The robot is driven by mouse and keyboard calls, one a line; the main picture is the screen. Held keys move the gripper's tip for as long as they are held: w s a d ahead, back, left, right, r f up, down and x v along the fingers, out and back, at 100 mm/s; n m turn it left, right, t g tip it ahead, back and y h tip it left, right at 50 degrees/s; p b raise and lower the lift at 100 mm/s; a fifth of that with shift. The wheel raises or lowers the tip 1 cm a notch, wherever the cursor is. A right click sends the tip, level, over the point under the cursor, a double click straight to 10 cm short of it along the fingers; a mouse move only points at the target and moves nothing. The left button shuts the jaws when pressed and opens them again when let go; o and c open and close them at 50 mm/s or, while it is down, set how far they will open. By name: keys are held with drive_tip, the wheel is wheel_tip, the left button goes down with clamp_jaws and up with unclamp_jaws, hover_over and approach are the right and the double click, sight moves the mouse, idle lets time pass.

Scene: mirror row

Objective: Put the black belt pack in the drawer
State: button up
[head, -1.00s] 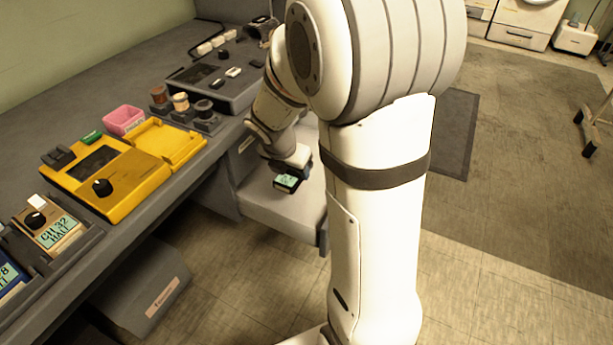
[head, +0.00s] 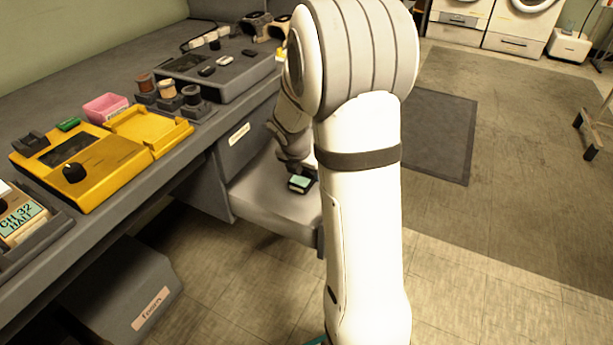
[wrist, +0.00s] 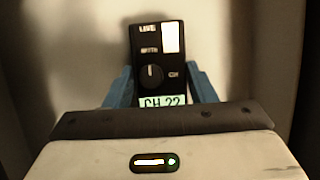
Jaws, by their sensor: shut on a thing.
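The black belt pack (head: 302,184) has a pale green label end in the head view. In the wrist view, the pack (wrist: 148,50) shows a knob, a white patch and a "CH 22" label. My gripper (wrist: 161,88) is shut on it, with a blue finger on each side. In the head view, my gripper (head: 298,172) points down over the open drawer (head: 262,208), a pale-floored pull-out under the desk. Pale walls flank the pack in the wrist view. Whether the pack touches the drawer floor I cannot tell. My arm hides the drawer's right part.
The grey desk (head: 95,185) runs along the left, with a yellow console (head: 85,175), a pink box (head: 105,107) and a grey mixer (head: 215,75). A labelled grey bin (head: 120,295) stands on the floor below. The floor at right is mostly clear.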

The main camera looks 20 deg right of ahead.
drive_tip(key=shift+s+a+f, duration=0.1)
drive_tip(key=shift+f, duration=0.35)
drive_tip(key=o, duration=1.1)
drive_tip(key=shift+f, duration=0.1)
drive_tip(key=shift+c, duration=0.2)
drive_tip(key=p+v, duration=0.1)
drive_tip(key=v, duration=0.2)
drive_tip(key=shift+r+p, duration=0.3)
drive_tip(key=shift+p, duration=0.1)
drive_tip(key=s+a, duration=0.2)
drive_tip(key=a, duration=0.1)
drive_tip(key=s+a+p, duration=0.1)
drive_tip(key=s+a, duration=0.4)
drive_tip(key=a, duration=0.1)
drive_tip(key=shift+s+a+f+p, duration=0.15)
drive_tip(key=shift+s+a+p, duration=0.1)
drive_tip(key=shift+p, duration=0.1)
